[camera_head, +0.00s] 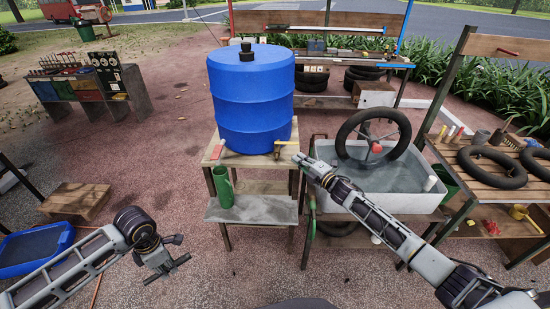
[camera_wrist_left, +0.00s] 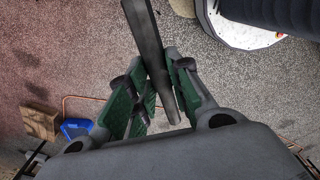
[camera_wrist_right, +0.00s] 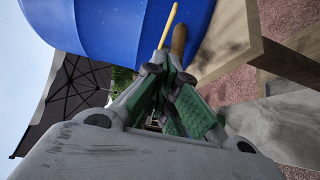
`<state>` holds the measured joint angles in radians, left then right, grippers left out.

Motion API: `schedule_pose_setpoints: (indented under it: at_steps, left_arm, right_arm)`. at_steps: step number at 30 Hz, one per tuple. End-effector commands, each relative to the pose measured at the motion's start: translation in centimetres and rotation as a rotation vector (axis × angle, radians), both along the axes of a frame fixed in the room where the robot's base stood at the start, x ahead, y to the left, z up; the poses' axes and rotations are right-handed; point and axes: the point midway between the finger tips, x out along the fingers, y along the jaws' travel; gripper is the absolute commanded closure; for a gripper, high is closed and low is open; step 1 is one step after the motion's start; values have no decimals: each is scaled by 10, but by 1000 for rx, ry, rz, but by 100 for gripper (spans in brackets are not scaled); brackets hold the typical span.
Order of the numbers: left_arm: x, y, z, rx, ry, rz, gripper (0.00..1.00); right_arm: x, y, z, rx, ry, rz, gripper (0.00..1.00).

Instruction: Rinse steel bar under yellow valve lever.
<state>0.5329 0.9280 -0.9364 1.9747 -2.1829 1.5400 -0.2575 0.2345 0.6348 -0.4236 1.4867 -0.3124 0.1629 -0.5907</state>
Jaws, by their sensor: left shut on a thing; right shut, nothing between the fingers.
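The blue barrel (camera_head: 250,95) stands on a wooden stand, and its tap has a yellow valve lever (camera_head: 284,142). In the right wrist view the yellow lever (camera_wrist_right: 169,24) and the brown tap body (camera_wrist_right: 179,40) show just beyond my fingertips. My right gripper (camera_head: 298,158) is shut and empty, close to the lever; I cannot tell whether it touches. My left gripper (camera_head: 166,268) is low at the left, away from the barrel, and shut on the steel bar (camera_wrist_left: 146,38). The dark bar runs out between the green finger pads in the left wrist view.
A green jug (camera_head: 222,187) stands on the stand's lower grey shelf (camera_head: 260,211). A workbench with tyres stands at the right. Ground before the stand is clear.

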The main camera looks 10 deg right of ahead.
Motion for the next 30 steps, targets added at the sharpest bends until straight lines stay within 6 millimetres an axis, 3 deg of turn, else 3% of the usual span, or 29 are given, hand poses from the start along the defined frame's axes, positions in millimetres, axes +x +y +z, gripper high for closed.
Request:
schedule_pose_setpoints:
  at_steps: [18,30]
  left_arm:
    - [0,0,-4,0,-1,0,100]
    - [0,0,-6,0,-1,0,100]
  right_arm:
    - [-44,-23,-1,0,1,0,100]
    - [-59,-32,0,0,0,0,100]
